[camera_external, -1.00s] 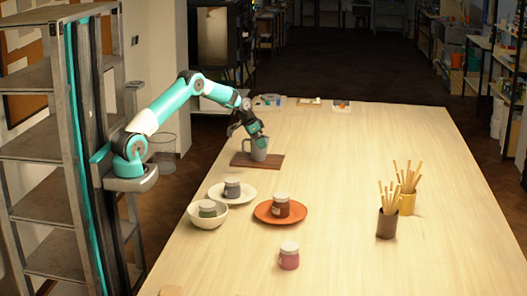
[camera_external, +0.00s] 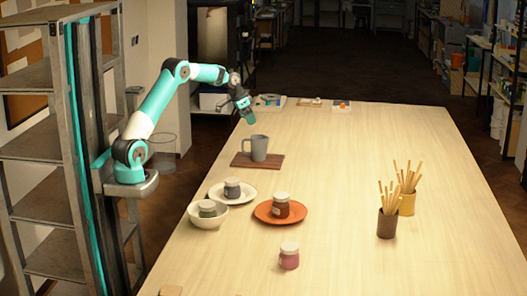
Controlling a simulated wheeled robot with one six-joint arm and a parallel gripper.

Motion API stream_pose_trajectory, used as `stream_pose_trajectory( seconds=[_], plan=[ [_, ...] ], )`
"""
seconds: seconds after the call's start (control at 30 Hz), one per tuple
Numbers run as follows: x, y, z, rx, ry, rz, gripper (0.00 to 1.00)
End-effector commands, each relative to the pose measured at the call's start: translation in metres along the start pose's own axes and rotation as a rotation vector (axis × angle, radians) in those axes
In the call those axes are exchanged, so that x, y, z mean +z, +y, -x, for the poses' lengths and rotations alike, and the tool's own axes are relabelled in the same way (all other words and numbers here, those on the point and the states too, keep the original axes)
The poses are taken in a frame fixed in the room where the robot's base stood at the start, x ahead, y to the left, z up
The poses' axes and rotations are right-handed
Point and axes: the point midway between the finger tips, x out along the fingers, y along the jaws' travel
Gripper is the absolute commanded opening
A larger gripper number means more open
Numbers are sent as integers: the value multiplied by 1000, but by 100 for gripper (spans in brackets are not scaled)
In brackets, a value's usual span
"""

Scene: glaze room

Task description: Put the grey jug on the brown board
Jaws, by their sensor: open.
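The grey jug (camera_external: 259,148) stands upright on the brown board (camera_external: 240,161), with its handle toward the left. The board lies flat on the table toward its far left side. My gripper (camera_external: 248,119) is open and empty, raised above the jug and a little to its left and back. A clear gap shows between the gripper and the jug.
In front of the board, a white plate (camera_external: 243,197) and a white bowl (camera_external: 208,220) each hold a jar. An orange plate (camera_external: 295,214) holds a brown jar (camera_external: 281,205). A pink jar (camera_external: 289,257) stands nearer. Two stick-filled pots stand at the right.

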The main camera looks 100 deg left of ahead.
Motion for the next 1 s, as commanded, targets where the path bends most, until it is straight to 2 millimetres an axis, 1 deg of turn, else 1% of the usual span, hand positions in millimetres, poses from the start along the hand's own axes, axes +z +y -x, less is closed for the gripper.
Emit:
stream_pose_trajectory(
  seconds=[0.2,0.27,0.33,0.37,0.47,0.5,0.57,0.6,0.67,0.7,0.77,0.8,0.9,1.0],
  plan=[
    [0,0,3,0,0,0,100],
    [-1,3,4,0,-1,0,100],
    [-2,18,9,-3,-10,3,100],
    [-2,29,12,-6,-17,6,100],
    [6,84,31,-27,-55,22,100],
    [14,112,42,-42,-74,31,100],
    [36,154,59,-74,-105,46,100],
    [55,178,70,-99,-126,56,100],
    [89,209,87,-140,-153,67,100],
    [114,225,98,-170,-167,74,100],
    [151,241,111,-216,-182,81,100],
    [174,248,118,-245,-189,83,100],
    [224,253,132,-308,-196,86,100],
    [255,250,139,-352,-197,89,100]
  ],
)
